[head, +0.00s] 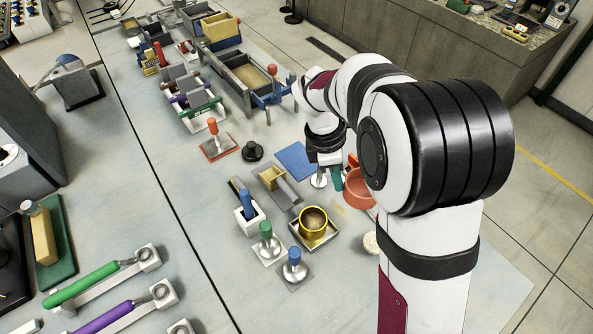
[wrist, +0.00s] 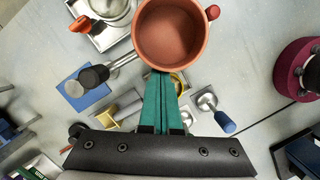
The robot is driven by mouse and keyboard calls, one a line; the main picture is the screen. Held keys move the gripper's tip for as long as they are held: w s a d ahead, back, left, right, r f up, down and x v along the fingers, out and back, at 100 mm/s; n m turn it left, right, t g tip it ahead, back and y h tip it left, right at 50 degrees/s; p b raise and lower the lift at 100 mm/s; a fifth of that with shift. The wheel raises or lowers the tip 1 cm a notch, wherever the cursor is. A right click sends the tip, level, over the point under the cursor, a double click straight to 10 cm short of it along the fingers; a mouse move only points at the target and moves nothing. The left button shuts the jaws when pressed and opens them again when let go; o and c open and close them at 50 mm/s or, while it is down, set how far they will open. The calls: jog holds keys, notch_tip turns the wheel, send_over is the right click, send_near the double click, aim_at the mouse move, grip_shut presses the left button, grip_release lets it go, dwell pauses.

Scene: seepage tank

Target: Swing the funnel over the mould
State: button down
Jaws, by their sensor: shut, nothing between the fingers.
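The funnel (head: 361,190) is an orange-red bowl with a knob on its rim. In the wrist view the funnel (wrist: 172,38) fills the top middle, and a silver rod runs from its left side to a black-topped post (wrist: 94,77). The mould (head: 313,220) appears to be the yellow ring in a square tray, left of and nearer than the funnel in the head view. In the wrist view the mould (wrist: 180,83) is mostly hidden behind my fingers. My gripper (head: 337,180) has teal fingers, shut and empty. In the wrist view the gripper's tips (wrist: 161,76) are at the funnel's lower edge; contact is unclear.
A blue mat (head: 296,160) lies left of my gripper. Blue-handled (head: 294,265) and green-handled (head: 266,243) tampers stand near the mould. A long grey tank (head: 245,80) is at the back. A pale round piece (head: 371,243) lies beside my arm.

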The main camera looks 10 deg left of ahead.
aim_at(352, 185)
jog(key=w+d+n, duration=0.2)
jog(key=d+n, duration=0.1)
jog(key=w+d+n+t, duration=0.1)
jog(key=n, duration=0.1)
jog(key=shift+d+y, duration=0.3)
jog(key=shift+d, duration=0.1)
jog(key=shift+w+d+n+t, duration=0.1)
jog(key=shift+w+d+n, duration=0.3)
jog(key=shift+w, duration=0.25)
jog(key=shift+w+d+n+t, duration=0.1)
jog(key=shift+w+d+n, duration=0.2)
jog(key=shift+w, duration=0.35)
jog(key=shift+w+d+n+t, duration=0.1)
jog(key=shift+w+d+n, duration=0.2)
jog(key=shift+w+d, duration=0.25)
jog(key=shift+w+a, duration=0.1)
jog(key=shift+w, duration=0.05)
jog(key=s+a, duration=0.2)
jog(key=s, duration=0.1)
jog(key=shift+s+a, duration=0.2)
jog(key=shift+s, duration=0.05)
jog(key=v, duration=1)
jog(key=shift+d, duration=0.35)
jog(key=shift+s, duration=0.15)
